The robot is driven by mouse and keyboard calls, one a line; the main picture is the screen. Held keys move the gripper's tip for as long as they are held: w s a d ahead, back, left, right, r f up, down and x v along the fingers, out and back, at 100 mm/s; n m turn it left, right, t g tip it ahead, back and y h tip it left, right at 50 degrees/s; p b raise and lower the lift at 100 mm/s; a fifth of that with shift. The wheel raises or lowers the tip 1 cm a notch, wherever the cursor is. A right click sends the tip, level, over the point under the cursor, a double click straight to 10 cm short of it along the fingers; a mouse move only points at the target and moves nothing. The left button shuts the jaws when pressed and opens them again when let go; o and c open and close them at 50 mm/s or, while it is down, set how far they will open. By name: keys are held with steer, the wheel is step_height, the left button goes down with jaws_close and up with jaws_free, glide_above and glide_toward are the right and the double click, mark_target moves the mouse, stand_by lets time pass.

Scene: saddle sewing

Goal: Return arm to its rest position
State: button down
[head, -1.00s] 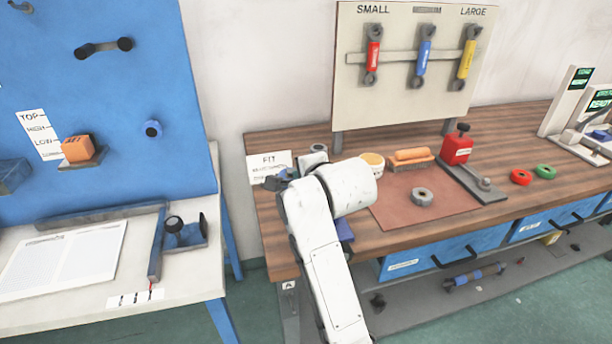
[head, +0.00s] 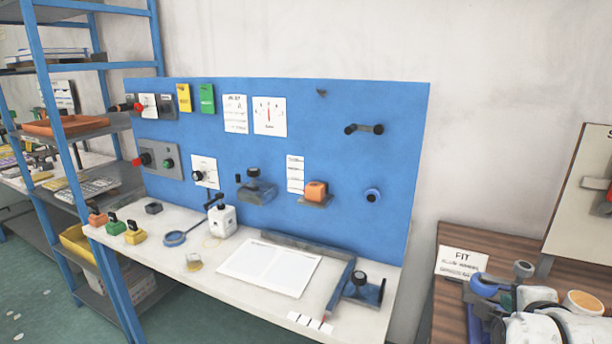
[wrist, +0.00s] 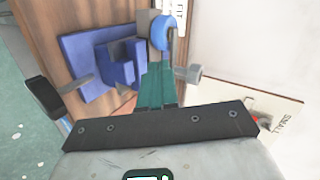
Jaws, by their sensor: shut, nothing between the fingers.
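My arm's white and dark links (head: 545,325) show at the bottom right of the head view, over the wooden bench. In the wrist view my gripper (wrist: 155,85) shows as teal fingers close together beyond a dark bar; it is shut, with nothing held. The fingers point towards the bench top, near a blue block fixture (wrist: 88,55) and a blue rounded part (wrist: 163,33). The fingertips are hard to make out in the head view, and whether they touch anything cannot be told.
The wooden bench (head: 447,305) carries a FIT card (head: 462,262) and a round tub (head: 584,303) close by the arm. A blue panel (head: 330,130) stands behind a white table (head: 225,295) to the left. A blue-framed shelf (head: 60,150) is further left.

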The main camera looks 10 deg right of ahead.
steer(key=s+a+f+n+g+y, duration=0.6)
steer(key=s+a+f+n, duration=1.2)
steer(key=s+f+n, duration=0.3)
steer(key=s+d+f+g, duration=0.1)
steer(key=s+f+g, duration=0.2)
steer(key=s, duration=0.4)
steer(key=shift+s+d+f+n+h, duration=0.15)
steer(key=shift+s+f+n+h, duration=0.2)
steer(key=shift+f, duration=0.3)
steer(key=c, duration=1.8)
jaws_free()
